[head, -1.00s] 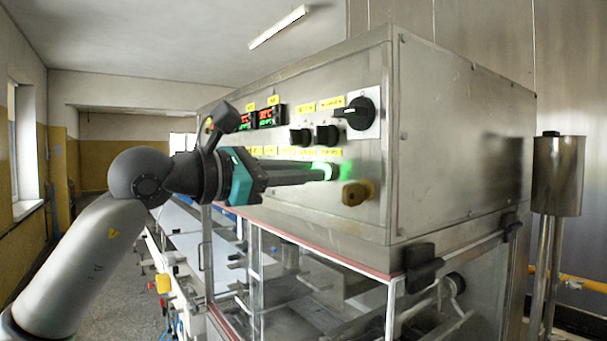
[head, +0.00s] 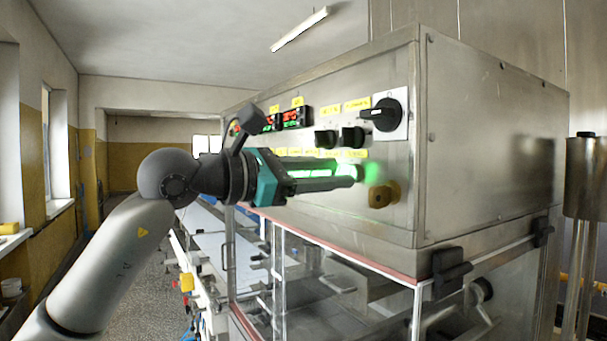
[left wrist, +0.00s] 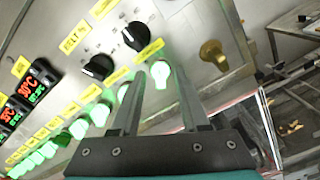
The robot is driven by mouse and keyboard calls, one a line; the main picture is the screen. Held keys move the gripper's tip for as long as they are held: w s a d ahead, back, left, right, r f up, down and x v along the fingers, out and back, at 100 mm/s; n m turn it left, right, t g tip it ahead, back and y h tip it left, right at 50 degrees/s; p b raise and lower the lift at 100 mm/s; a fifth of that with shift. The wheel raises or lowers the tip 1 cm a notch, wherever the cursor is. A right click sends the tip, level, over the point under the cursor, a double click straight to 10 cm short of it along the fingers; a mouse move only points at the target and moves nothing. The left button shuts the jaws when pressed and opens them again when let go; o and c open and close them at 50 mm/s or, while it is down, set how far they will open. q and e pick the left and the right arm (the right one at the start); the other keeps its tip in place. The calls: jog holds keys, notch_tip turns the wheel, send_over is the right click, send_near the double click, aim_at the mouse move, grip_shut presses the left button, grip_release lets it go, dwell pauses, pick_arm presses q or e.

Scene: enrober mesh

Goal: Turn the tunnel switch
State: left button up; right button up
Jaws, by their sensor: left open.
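My left gripper (head: 355,176) is open and empty, its fingers pointing at the front of the steel control panel (head: 408,165). In the left wrist view a green-lit button (left wrist: 160,73) shows between its fingertips. Two small black knobs, a left one (head: 325,138) and a right one (head: 352,137), sit above the fingers under yellow labels. In the left wrist view they are the left knob (left wrist: 98,67), with a label reading "BELT" beside it, and the right knob (left wrist: 135,37). Which one is the tunnel switch I cannot read. My right gripper is out of view.
A large black rotary switch (head: 387,114) on a white plate is at the panel's upper right. A brass knob (head: 384,194) protrudes below the fingertips. Red and green displays (head: 293,117) are further left. A clear-walled enclosure lies below the panel.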

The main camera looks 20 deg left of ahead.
pick_arm(q)
jog(key=b+v, duration=0.5)
jog(key=v, duration=1)
